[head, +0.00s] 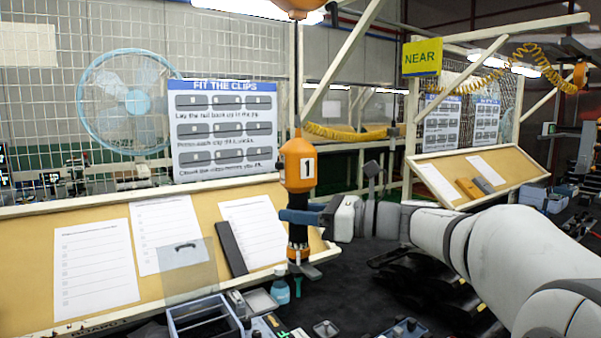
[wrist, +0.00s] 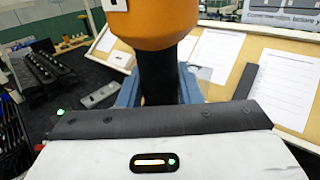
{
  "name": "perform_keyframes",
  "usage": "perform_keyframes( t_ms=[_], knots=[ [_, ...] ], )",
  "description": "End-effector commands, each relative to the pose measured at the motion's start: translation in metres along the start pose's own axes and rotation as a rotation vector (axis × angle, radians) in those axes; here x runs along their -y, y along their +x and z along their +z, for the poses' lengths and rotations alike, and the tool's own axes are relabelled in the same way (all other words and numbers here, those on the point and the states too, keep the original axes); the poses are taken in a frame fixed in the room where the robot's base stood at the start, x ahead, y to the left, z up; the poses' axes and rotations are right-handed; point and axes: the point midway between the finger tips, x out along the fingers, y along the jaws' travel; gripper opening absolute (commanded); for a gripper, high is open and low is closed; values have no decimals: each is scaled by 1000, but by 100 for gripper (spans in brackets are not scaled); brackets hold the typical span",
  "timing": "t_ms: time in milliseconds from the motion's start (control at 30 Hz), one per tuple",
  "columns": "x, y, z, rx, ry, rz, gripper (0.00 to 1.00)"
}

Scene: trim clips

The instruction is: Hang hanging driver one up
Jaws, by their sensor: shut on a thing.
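The hanging driver one (head: 298,170) is orange on top with a white label "1" and a black lower body. It hangs upright from a thin cord in the middle of the head view. My gripper (head: 303,216) is shut around its black body, below the orange part. In the wrist view the driver's orange housing (wrist: 152,22) fills the top middle, and its black body sits between the blue fingers of my gripper (wrist: 158,88). The driver's lower tip is hidden in the wrist view.
A sloped board (head: 105,212) with paper sheets stands behind the driver. Below are a blue-grey open bin (head: 205,318), a small blue bottle (head: 279,289) and loose parts. A "NEAR" sign (head: 422,57) and a second sloped board (head: 448,165) are at the right.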

Motion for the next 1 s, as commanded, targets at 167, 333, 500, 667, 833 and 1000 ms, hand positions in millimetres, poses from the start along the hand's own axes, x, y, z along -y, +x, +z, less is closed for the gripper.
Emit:
perform_keyframes(
  t_ms=[167, 333, 500, 667, 833, 1000],
  knots=[
    [1, -1, 10, 0, -1, 0, 0],
    [1, -1, 18, 0, -1, 0, 0],
    [1, -1, 20, 0, -1, 0, 0],
    [1, -1, 20, 0, -1, 0, 0],
    [1, -1, 20, 0, -1, 0, 0],
    [1, -1, 20, 0, -1, 0, 33]
  ],
)
